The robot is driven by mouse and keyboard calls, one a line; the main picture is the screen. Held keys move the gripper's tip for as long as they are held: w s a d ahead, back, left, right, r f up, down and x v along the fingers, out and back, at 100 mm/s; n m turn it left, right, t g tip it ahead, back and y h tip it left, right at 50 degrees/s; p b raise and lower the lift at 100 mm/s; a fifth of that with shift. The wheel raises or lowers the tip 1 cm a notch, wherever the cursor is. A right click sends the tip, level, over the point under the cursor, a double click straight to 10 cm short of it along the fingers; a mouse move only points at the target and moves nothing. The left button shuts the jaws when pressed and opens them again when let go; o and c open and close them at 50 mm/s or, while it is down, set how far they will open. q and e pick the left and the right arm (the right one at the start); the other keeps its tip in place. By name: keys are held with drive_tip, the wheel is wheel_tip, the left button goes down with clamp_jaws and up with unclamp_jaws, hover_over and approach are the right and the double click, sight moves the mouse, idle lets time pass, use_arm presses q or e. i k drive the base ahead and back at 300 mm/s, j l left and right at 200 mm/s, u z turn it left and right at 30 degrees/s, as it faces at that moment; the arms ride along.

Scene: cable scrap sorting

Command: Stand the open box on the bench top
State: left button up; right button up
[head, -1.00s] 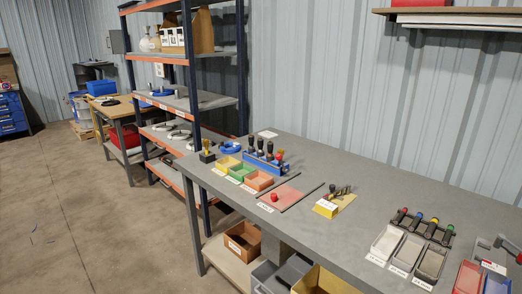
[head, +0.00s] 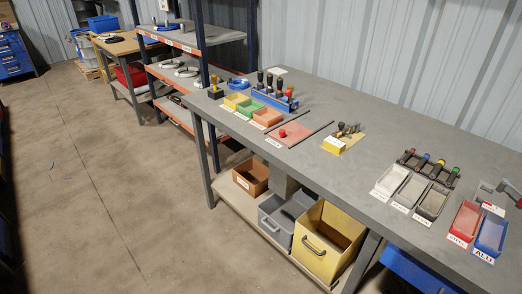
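Several open-topped boxes stand on the low shelf under the grey bench top (head: 300,98). One is a brown box (head: 246,184) with a white label at the left. Beside it are grey bins (head: 272,228) and a larger yellow box (head: 318,258) with a dark handle, its open top showing. I cannot tell for certain which of them is the task's open box. Neither of my grippers can be made out in view.
Open floor (head: 110,200) lies left. Dark shapes at the left edge are unclear.

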sight(346, 107)
drive_tip(key=i+j+z, duration=0.1)
drive_tip(key=i+j, duration=0.5)
drive_tip(key=i+j+z, duration=0.15)
drive_tip(key=i+j, duration=0.55)
drive_tip(key=i+j+z, duration=0.1)
drive_tip(key=i+j, duration=0.6)
drive_tip(key=i+j+z, duration=0.15)
drive_tip(key=i+j, duration=0.5)
drive_tip(key=j, duration=0.15)
